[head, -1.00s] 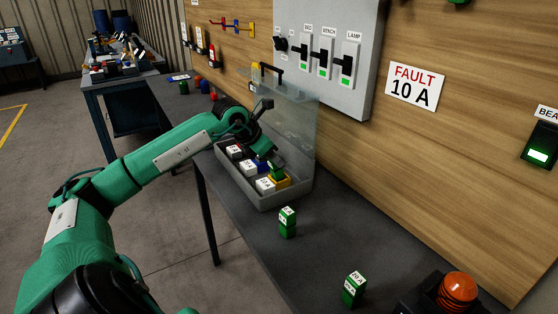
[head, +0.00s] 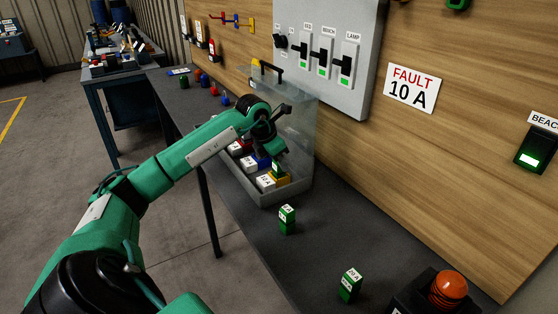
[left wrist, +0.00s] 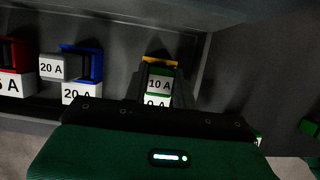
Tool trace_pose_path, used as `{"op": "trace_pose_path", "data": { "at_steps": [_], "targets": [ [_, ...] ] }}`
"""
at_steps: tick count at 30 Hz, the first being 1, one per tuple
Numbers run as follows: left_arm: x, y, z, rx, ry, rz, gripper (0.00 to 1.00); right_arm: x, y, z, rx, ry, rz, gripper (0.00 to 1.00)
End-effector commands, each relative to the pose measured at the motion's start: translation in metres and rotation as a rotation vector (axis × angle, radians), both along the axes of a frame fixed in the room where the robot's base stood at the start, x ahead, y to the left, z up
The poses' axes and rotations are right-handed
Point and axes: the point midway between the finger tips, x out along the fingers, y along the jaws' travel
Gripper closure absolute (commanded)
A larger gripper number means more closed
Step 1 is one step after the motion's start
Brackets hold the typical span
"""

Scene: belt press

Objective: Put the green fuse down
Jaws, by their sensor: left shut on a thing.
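My left gripper (head: 277,160) is inside the clear-walled grey fuse box (head: 262,201), pointing down at its near right end. It is shut on a green fuse (head: 277,168). In the left wrist view the green fuse (left wrist: 160,84) shows a white 10 A label between the fingers. It is over or in a yellow holder (left wrist: 160,60), which also shows in the head view (head: 283,178). Whether the fuse touches the holder's bottom is hidden. My right gripper is not in view.
An orange button (head: 448,290) is at the near right. A switch panel (head: 330,50) hangs behind.

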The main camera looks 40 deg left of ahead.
Motion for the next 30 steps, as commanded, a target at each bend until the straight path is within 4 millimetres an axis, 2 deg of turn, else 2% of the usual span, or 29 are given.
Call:
{"op": "trace_pose_path", "data": {
  "at_steps": [8, 9, 11, 12, 23, 29, 30],
  "targets": [
    [0.000, 0.000, -0.002, 0.000, -0.001, 0.000, 0.96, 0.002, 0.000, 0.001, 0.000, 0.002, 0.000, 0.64],
    [0.000, 0.000, -0.002, 0.000, -0.001, 0.000, 0.65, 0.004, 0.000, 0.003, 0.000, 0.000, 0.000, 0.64],
    [0.000, 0.000, -0.002, 0.000, -0.001, 0.000, 0.54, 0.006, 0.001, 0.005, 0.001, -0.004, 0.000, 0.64],
    [0.000, 0.000, -0.002, 0.000, -0.001, 0.000, 0.51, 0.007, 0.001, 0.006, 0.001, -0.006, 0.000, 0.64],
    [0.000, 0.000, 0.001, 0.000, -0.001, 0.000, 0.51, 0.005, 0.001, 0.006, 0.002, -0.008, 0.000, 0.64],
    [-0.013, 0.005, 0.032, 0.003, -0.004, 0.000, 0.51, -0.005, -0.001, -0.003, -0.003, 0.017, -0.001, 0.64],
    [-0.020, 0.008, 0.025, 0.005, 0.003, 0.002, 0.51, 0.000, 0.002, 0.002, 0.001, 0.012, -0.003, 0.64]
  ]
}}
